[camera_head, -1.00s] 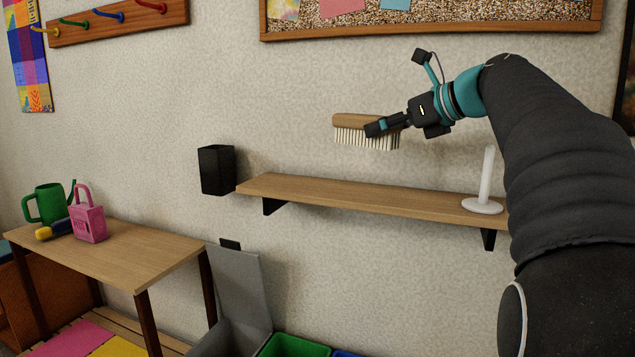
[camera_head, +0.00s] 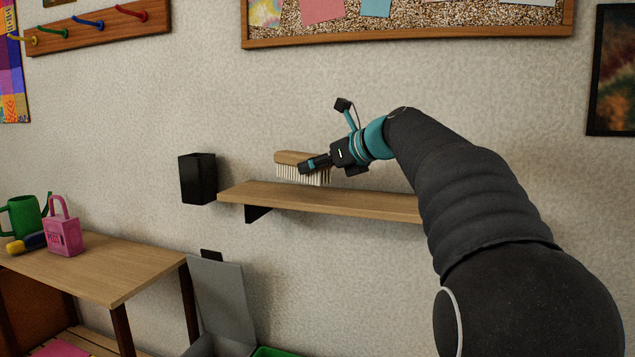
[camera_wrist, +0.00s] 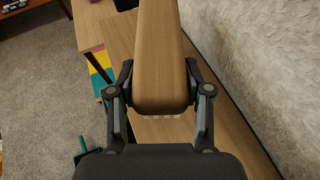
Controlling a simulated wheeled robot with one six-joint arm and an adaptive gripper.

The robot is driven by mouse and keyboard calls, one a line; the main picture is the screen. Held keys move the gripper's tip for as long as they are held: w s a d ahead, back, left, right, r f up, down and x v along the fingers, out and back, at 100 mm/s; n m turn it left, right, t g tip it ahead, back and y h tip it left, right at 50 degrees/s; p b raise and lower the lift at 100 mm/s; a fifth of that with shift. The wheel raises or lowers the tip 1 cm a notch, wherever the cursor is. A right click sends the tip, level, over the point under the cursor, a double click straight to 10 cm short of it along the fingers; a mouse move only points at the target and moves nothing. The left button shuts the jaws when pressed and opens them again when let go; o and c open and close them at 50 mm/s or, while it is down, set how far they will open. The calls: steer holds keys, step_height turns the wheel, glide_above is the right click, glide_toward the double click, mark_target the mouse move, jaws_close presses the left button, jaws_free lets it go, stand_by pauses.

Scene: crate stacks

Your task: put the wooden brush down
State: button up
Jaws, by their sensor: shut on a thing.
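The wooden brush (camera_head: 292,158) has a light wood back and pale bristles that point down. In the head view it is just above the wooden wall shelf (camera_head: 350,199), bristle ends close to the shelf top; I cannot tell whether they touch. My gripper (camera_head: 308,167) is shut on the brush near its right end. In the wrist view the brush back (camera_wrist: 160,50) runs up between my two fingers (camera_wrist: 160,88), which press on its sides. The shelf top (camera_wrist: 215,130) shows below it. The shelf's right part is hidden behind my arm.
A black box-shaped holder (camera_head: 198,178) is on the wall just left of the shelf. A table (camera_head: 110,275) at lower left holds a green watering can (camera_head: 22,216) and a pink padlock (camera_head: 62,236). A corkboard (camera_head: 410,35) hangs above. The shelf's left end is clear.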

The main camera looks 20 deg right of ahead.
mark_target(326, 176)
steer(key=shift+f+b, duration=0.45)
steer(key=shift+f, duration=1.05)
steer(key=shift+f, duration=0.2)
steer(key=o, duration=1.2)
steer(key=shift+r, duration=0.2)
steer(key=shift+s+d+r, duration=0.15)
steer(key=shift+s, duration=0.1)
steer(key=p+v, duration=0.1)
steer(key=v, duration=1)
steer(key=shift+s+d, duration=0.1)
steer(key=shift+s, duration=0.05)
